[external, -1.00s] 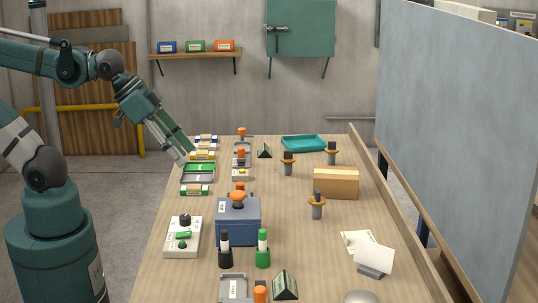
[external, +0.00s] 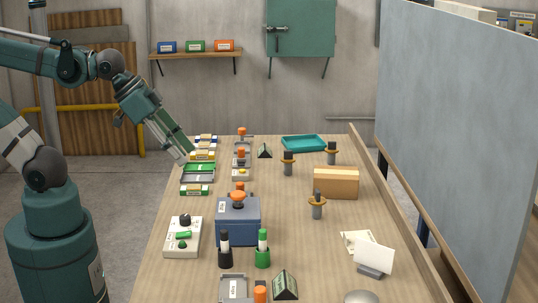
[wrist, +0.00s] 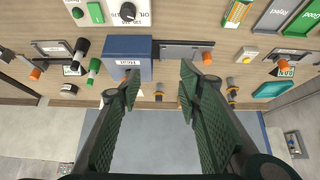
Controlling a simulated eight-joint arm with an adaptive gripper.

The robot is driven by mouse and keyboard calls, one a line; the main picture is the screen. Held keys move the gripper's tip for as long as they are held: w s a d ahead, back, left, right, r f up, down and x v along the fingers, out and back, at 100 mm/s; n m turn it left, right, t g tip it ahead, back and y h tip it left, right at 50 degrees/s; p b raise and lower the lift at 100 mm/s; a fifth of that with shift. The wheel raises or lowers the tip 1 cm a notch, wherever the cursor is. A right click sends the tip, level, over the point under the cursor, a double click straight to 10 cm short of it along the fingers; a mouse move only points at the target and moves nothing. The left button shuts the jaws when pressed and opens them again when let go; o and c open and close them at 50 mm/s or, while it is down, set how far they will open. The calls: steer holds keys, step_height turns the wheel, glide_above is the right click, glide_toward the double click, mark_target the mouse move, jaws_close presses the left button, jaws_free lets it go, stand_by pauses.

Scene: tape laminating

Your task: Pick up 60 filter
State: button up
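I cannot read a 60 on any object, so I cannot tell which one is the 60 filter. Small labelled packs lie along the left edge of the bench in the external view: one at the back (external: 205,139), one yellow-edged (external: 203,155) and one green-edged (external: 195,190). My gripper (external: 184,156) is above the left edge of the bench, by the packs and trays. In the wrist view my gripper (wrist: 160,82) is open, with nothing between its fingers.
Green and grey trays (external: 198,172) lie below my gripper. A blue heat box (external: 238,222), a control box (external: 183,237), dark and green bottles, and a cardboard box (external: 336,184) stand on the bench. A teal tray (external: 303,143) is at the back.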

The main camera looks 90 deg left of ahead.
steer(key=w+a+r+m+g+p, duration=0.1)
steer(key=w+a+r+m+p, duration=0.2)
steer(key=w, duration=0.4)
steer(key=w+a+r+g+p, duration=0.1)
steer(key=w+a+r, duration=0.2)
steer(key=w+r, duration=0.25)
steer(key=m+g+p, duration=0.5)
steer(key=m+p, duration=0.5)
glide_above(332, 153)
steer(key=a, duration=0.2)
step_height(332, 153, down, 16)
steer(key=shift+d+r, duration=0.1)
steer(key=shift+d, duration=0.05)
steer(key=shift+w+a+f, duration=0.15)
steer(key=shift+a+f, duration=0.15)
steer(key=shift+f, duration=0.15)
steer(key=shift+f, duration=0.1)
